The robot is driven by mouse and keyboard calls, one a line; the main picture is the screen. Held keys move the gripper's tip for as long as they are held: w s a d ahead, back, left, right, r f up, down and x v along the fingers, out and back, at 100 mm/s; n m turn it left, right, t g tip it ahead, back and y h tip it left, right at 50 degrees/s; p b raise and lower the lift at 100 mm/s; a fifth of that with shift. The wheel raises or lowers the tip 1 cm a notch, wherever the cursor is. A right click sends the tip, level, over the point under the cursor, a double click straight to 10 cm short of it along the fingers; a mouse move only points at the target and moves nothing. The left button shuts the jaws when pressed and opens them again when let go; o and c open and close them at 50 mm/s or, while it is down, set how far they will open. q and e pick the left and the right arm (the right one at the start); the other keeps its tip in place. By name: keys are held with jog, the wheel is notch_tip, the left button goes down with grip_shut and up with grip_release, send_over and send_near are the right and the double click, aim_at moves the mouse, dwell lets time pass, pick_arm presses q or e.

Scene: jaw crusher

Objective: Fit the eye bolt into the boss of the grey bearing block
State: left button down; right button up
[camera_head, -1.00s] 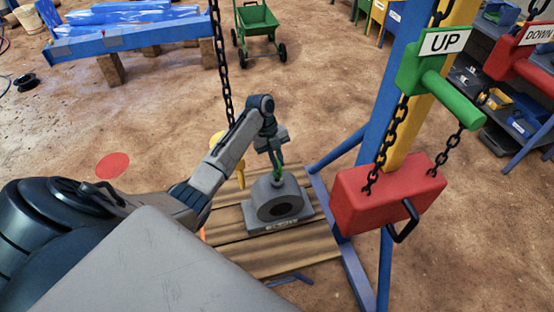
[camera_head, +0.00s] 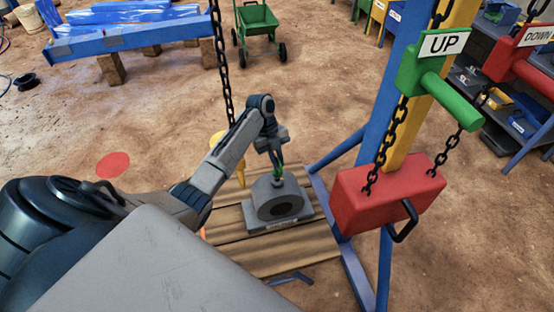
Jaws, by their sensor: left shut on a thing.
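The grey bearing block (camera_head: 279,203) stands upright on a wooden pallet, with a dark round bore facing me. My left gripper (camera_head: 277,170) points down just above the top of the block. The bolt is at the boss on top of the block. I cannot tell whether its shank is inside the boss or just above it. My right gripper is not in view.
The wooden pallet (camera_head: 262,250) lies under the block. A yellow hook (camera_head: 219,141) hangs on a chain just left of my gripper. A blue and yellow post with a red box (camera_head: 387,192) and green UP handle (camera_head: 433,72) stands close on the right.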

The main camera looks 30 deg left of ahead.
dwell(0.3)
pick_arm(q)
jog(key=shift+f+b, duration=1.25)
jog(key=shift+f, duration=0.65)
jog(key=c, duration=1.4)
grip_release()
jog(key=shift+r, duration=0.1)
jog(key=shift+w+a+r, duration=0.1)
jog(key=shift+a+r, duration=0.2)
jog(key=shift+r, duration=0.1)
jog(key=v, duration=1)
jog(key=shift+d, duration=0.15)
